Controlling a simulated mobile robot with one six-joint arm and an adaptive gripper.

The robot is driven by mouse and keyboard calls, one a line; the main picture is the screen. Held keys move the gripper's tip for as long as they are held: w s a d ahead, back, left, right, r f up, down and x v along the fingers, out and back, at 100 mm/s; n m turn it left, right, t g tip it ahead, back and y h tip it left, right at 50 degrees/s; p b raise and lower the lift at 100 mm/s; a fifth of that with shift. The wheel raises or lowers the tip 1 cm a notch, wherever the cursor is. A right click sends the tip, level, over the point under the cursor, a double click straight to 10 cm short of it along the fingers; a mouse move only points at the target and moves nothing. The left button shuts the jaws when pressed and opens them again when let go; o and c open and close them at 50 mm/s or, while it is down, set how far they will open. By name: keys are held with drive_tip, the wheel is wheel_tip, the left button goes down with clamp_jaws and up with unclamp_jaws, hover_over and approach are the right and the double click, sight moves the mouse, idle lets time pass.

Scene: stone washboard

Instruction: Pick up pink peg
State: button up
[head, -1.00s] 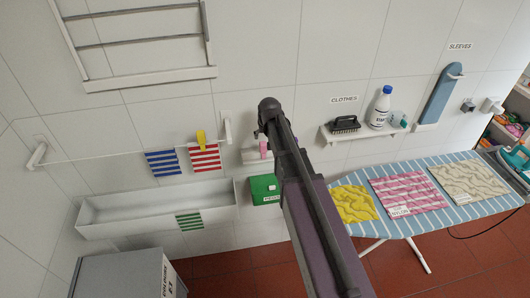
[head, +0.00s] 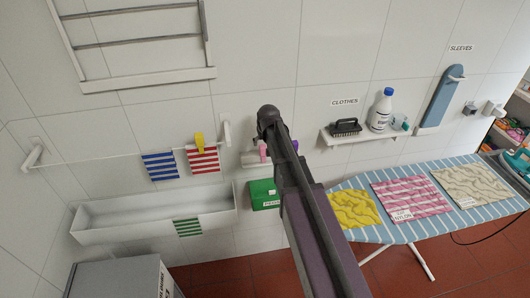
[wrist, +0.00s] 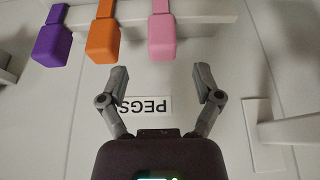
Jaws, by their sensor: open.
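The pink peg (wrist: 164,36) hangs from a white ledge in the wrist view, to the right of an orange peg (wrist: 103,40) and a purple peg (wrist: 52,40). My gripper (wrist: 156,78) is open and empty, with its two fingers spread apart. The pink peg lies just beyond the fingertips, about level with the gap between them and apart from them. In the head view the pink peg (head: 263,152) shows only partly beside my arm, and my fingers are hidden there.
A white label reading PEGS (wrist: 145,107) is on the wall. A white bracket (wrist: 285,130) juts out at the right of the wrist view. In the head view, a green box (head: 263,195) sits below the ledge, and a line holds striped cloths (head: 160,166) at left.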

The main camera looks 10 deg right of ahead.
sight(263, 147)
drive_tip(key=shift+b+x, duration=2.25)
drive_tip(key=shift+x, duration=0.3)
drive_tip(key=shift+a, duration=0.15)
drive_tip(key=c, duration=0.8)
